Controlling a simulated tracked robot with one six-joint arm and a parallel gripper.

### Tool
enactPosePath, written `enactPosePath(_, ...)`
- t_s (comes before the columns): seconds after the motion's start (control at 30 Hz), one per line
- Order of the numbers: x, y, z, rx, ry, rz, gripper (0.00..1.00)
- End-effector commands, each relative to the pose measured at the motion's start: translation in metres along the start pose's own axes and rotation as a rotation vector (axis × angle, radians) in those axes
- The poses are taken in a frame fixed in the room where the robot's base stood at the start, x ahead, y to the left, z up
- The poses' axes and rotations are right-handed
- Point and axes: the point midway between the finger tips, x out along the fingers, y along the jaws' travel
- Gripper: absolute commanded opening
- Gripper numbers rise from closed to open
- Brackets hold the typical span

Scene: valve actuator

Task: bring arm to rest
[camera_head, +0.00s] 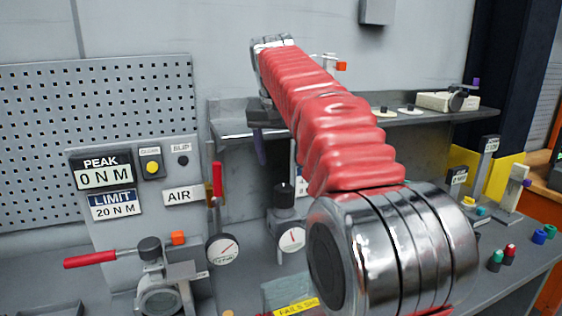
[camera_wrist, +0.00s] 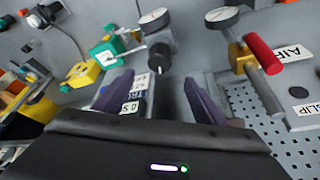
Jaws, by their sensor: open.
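My arm with its red ribbed sleeve rises from the lower right of the head view and reaches up and back toward the wall. My gripper (camera_head: 262,140) is partly hidden behind the arm, at the left end of the shelf, with one dark finger pointing down. In the wrist view my gripper (camera_wrist: 158,82) shows two dark purple fingers spread wide apart. Nothing is held between them. Beyond the fingertips a black-topped grey fitting (camera_wrist: 158,55) with a gauge (camera_wrist: 153,18) shows, apart from the fingers as far as I can tell.
A panel with a PEAK display (camera_head: 103,172) stands left. A red-handled lever (camera_head: 100,258) sits on a valve below it. A red upright handle (camera_head: 217,185) and a gauge (camera_head: 222,249) are near the gripper. A shelf (camera_head: 430,117) runs behind the arm. Small coloured caps (camera_head: 509,254) stand right.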

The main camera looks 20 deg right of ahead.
Motion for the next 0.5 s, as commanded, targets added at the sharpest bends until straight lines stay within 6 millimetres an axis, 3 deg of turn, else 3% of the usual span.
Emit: enactPosePath(0.5, 0.0004, -0.0018, -0.0039, -0.028, 0.015, -0.007, 0.64)
